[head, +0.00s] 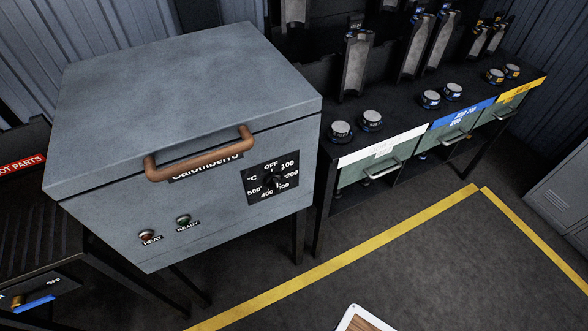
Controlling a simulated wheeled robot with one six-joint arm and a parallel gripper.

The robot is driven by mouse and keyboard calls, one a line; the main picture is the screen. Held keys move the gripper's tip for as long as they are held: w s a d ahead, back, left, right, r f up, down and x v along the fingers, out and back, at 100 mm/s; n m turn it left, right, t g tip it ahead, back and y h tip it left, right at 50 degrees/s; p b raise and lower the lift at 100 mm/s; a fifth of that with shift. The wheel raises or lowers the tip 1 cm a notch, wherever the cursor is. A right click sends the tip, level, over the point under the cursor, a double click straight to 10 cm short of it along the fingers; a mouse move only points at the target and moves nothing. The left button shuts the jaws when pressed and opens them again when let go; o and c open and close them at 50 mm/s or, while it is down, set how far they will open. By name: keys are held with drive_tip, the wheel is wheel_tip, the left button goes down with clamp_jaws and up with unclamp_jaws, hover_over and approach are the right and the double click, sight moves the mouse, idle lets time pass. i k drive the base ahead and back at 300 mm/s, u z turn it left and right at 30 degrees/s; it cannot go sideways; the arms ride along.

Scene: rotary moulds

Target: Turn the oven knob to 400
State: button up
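The oven (190,90) is a grey box with a copper-coloured bar handle across its closed front. Its black dial plate (252,193) sits on the right of the front, marked °C, OFF and temperatures from 100 to 500. The dark oven knob (273,182) is in the middle of this plate. It is small and dark against the plate, so I cannot tell which mark it points to. The 400 mark is at the plate's lower edge. Nothing touches the knob. My gripper is not in view.
HEAT (147,236) and READY (184,220) lamps are low on the oven front. A dark bench (400,115) with several round metal pieces and labelled drawers stands at right. A HOT PARTS rack (22,165) is at left. Floor inside the yellow line (330,258) looks mostly clear.

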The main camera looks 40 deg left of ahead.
sight(273, 181)
drive_tip(key=z, duration=1.1)
drive_tip(key=k, duration=1.45)
drive_tip(key=u, duration=2.4)
drive_tip(key=i, duration=0.5)
